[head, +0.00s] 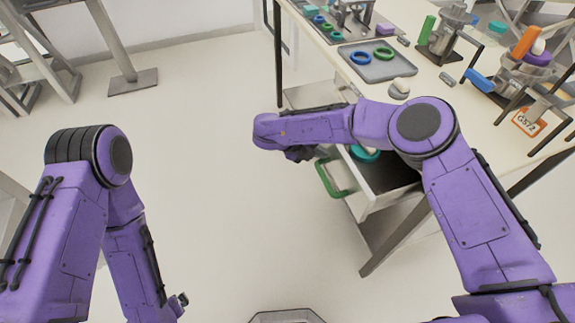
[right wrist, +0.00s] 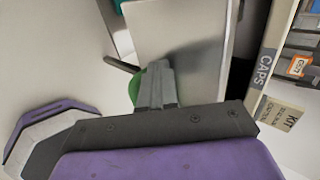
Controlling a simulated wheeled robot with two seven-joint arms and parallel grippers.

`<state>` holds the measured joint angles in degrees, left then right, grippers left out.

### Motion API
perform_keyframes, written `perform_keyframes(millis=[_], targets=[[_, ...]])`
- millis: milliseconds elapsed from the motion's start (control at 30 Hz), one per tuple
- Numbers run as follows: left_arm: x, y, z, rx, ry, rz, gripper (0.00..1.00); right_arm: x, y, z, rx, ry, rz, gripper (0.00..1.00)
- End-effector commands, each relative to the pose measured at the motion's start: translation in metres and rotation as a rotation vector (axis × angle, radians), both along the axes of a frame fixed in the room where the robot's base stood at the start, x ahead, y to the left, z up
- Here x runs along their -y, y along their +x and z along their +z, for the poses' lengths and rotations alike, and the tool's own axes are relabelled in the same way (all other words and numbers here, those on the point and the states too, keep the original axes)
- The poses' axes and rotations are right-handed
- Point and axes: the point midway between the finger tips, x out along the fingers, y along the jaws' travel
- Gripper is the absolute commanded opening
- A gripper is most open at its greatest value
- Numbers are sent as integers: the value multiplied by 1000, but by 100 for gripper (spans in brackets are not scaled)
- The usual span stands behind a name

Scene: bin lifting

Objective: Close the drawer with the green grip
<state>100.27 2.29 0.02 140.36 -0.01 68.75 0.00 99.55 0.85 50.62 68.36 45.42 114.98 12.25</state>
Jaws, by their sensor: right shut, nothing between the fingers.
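An open drawer (head: 378,205) sticks out from under the worktable, with a green grip (head: 333,180) on its front. A round teal thing (head: 366,153) lies inside, and my right arm hides part of the drawer. My right gripper (head: 299,153) is shut and empty, just beyond the green grip in the head view. In the right wrist view the shut fingers (right wrist: 157,85) overlap a green piece (right wrist: 147,82), likely the grip; I cannot tell if they touch. Of my left gripper only a small dark part (head: 181,299) shows low in the head view.
The worktable (head: 420,105) holds a grey tray (head: 376,66) with blue and green rings, and several coloured tools at the right. The table's legs stand near the drawer. The floor (head: 225,190) left of the drawer is clear. A label reading CAPS (right wrist: 264,70) shows at right.

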Motion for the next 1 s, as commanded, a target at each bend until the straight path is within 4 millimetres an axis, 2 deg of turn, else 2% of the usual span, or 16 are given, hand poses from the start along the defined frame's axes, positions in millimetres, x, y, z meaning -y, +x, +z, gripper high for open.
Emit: perform_keyframes(millis=[400,533,733,1000], targets=[[0,0,-2,0,1,0,100,94,32,0,0,0,19,0],[0,0,-3,0,1,0,100,118,39,0,0,1,18,0],[0,0,-5,0,1,0,100,142,45,0,1,0,18,0],[0,0,-5,0,1,0,100,153,49,0,0,1,20,0]])
